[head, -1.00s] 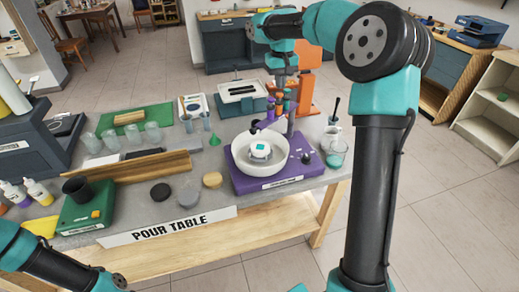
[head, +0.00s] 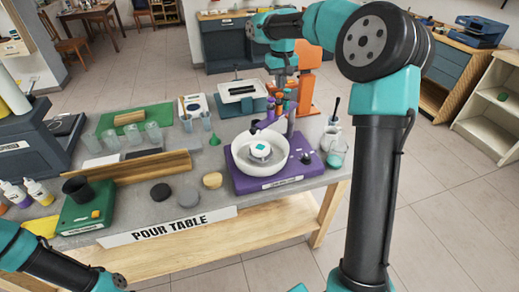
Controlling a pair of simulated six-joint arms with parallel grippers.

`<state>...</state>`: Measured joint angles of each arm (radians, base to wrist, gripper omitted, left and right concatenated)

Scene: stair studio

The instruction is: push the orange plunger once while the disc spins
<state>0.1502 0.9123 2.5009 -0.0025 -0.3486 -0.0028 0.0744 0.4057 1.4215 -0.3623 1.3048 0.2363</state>
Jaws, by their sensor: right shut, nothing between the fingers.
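The purple spinner base (head: 243,181) stands at the right end of the pour table, with a white bowl (head: 242,168) on it. Inside the bowl is the disc, largely covered by a white block (head: 260,148) with a teal mark. Above the bowl's back rim is a cluster of small coloured plungers, purple, teal and orange; the orange plunger (head: 287,95) is small and partly hard to separate from the others. My right gripper (head: 281,83) hangs over this cluster, shut and empty; any contact is too small to tell. My left gripper is outside the view.
Round pucks (head: 188,196) and a wooden rail (head: 145,167) lie left of the base. A green box with a black cup (head: 77,187) is at the left. An orange stand (head: 305,92) rises behind.

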